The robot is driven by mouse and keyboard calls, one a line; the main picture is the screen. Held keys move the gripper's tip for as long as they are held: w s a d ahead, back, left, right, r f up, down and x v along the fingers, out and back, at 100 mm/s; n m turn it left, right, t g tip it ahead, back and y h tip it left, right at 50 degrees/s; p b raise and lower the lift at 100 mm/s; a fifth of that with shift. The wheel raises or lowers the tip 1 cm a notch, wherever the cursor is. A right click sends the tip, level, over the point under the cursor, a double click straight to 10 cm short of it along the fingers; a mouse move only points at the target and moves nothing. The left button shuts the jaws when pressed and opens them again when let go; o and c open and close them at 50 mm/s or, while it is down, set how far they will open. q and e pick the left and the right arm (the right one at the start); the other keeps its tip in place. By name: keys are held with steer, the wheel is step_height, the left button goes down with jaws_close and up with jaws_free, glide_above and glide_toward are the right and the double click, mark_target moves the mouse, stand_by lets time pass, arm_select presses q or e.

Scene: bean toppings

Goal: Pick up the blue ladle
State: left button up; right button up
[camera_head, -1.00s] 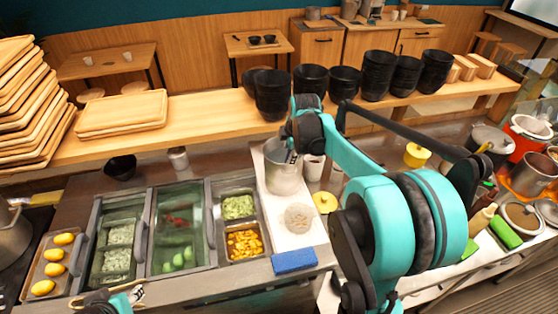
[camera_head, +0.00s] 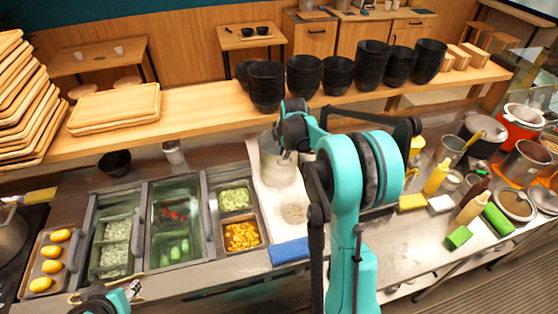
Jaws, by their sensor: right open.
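A tall grey metal pot (camera_head: 272,172) stands on the white board of the counter, left of my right arm. My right gripper (camera_head: 286,153) is at the pot's mouth, pointing down, with its fingers small and partly hidden by its own wrist; it is open. I cannot make out the blue ladle clearly; the gripper and wrist cover much of the pot's opening. My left gripper (camera_head: 112,302) shows only in part at the bottom left edge, and its jaws cannot be read.
A blue sponge or cloth (camera_head: 290,251) lies in front of the pot. Food trays with green (camera_head: 235,198) and yellow-orange toppings (camera_head: 242,235) are to its left. Stacked black bowls (camera_head: 304,76) stand on the shelf behind. Bottles and pots crowd the right counter.

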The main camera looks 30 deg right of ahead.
steer(key=shift+s, duration=0.1)
jaws_close()
step_height(320, 180, up, 10)
steer(key=shift+r+p, duration=0.1)
steer(key=shift+p, duration=0.3)
stand_by(0.3)
